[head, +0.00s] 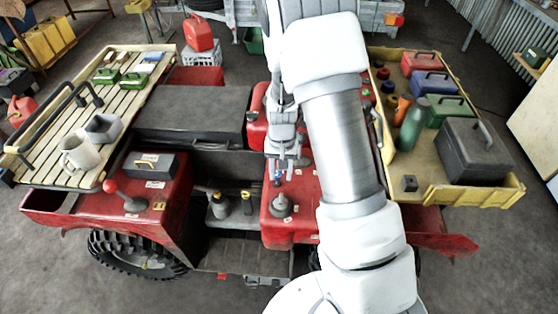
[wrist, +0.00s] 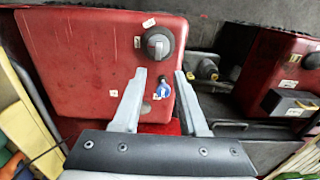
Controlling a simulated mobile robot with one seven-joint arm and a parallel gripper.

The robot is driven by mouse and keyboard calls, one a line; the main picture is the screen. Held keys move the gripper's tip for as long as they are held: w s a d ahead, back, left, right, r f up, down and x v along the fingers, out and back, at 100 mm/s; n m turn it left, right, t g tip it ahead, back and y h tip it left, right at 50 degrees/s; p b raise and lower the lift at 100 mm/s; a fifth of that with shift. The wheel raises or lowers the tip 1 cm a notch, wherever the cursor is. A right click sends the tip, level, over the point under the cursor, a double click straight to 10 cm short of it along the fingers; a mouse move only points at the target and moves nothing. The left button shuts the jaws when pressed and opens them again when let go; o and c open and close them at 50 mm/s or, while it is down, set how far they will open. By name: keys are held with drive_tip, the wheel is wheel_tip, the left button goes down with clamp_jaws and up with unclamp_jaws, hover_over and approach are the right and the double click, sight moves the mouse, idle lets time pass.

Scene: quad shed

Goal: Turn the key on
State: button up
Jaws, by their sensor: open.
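A small blue key (wrist: 163,88) sits at the red body panel (wrist: 80,70), beside a small black round part, in the wrist view. My gripper (wrist: 160,73) is open, with its two pale fingers on either side of the key; I cannot tell whether either touches it. In the head view, the gripper (head: 282,172) points down at the red panel, and a bit of blue from the key (head: 277,183) shows by the fingers. The key's exact turn angle is too small to read.
A grey knob on a round dark base (wrist: 158,43) stands close to the key. A red-knobbed lever (head: 112,187) and a dark case (head: 150,165) are on the left fender. A yellow tray (head: 440,192) with boxes and bottles lies right of my arm.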

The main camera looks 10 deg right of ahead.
sight(281, 196)
wheel_tip(281, 196, down, 12)
drive_tip(key=b, duration=0.8)
drive_tip(key=shift+d, duration=0.1)
drive_tip(key=shift+r, duration=0.1)
clamp_jaws()
idle(1.3)
